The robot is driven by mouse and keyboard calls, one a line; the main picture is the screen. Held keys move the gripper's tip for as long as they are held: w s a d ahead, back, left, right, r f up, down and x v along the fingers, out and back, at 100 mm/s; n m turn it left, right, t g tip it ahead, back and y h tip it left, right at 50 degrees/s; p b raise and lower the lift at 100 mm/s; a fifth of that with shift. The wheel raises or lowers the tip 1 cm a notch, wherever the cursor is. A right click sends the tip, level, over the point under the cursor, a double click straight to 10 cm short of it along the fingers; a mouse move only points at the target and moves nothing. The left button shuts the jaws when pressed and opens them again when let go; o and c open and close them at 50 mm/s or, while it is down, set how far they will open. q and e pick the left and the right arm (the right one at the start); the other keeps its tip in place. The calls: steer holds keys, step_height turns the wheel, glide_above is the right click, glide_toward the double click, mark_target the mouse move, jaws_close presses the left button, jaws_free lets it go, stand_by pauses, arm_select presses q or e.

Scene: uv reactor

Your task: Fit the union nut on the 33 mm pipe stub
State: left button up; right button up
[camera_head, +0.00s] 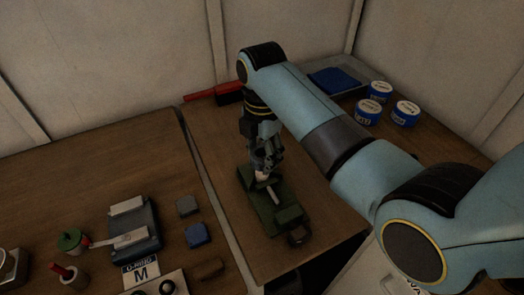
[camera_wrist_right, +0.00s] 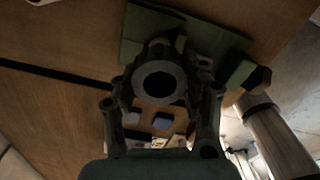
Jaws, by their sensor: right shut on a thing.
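My right gripper (camera_head: 264,158) reaches down over a dark green vise-like fixture (camera_head: 287,215) on the right-hand table. In the wrist view the right gripper (camera_wrist_right: 160,95) has its fingers on both sides of a grey ring with a dark round hole, the union nut (camera_wrist_right: 142,86), and is shut on it. The nut is at the far end of the green fixture (camera_wrist_right: 150,22). A small pale part (camera_head: 262,175) shows just below the fingers; I cannot tell whether it is the pipe stub or the nut. Whether nut and stub touch is hidden. My left gripper is not in view.
Blue-and-white tins (camera_head: 381,88) and a blue item on a grey tray (camera_head: 335,80) stand at the back right. A red-and-black tool (camera_head: 229,92) lies at the back. The left table holds a grey device (camera_head: 148,222), small blocks (camera_head: 198,234) and a green-lidded pot (camera_head: 71,240).

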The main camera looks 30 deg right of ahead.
steer(key=shift+f+b, duration=0.8)
steer(key=shift+f, duration=1.35)
steer(key=shift+f, duration=0.25)
steer(key=o, duration=1.1)
steer(key=shift+r, duration=0.1)
step_height(320, 180, up, 12)
steer(key=shift+f, duration=0.1)
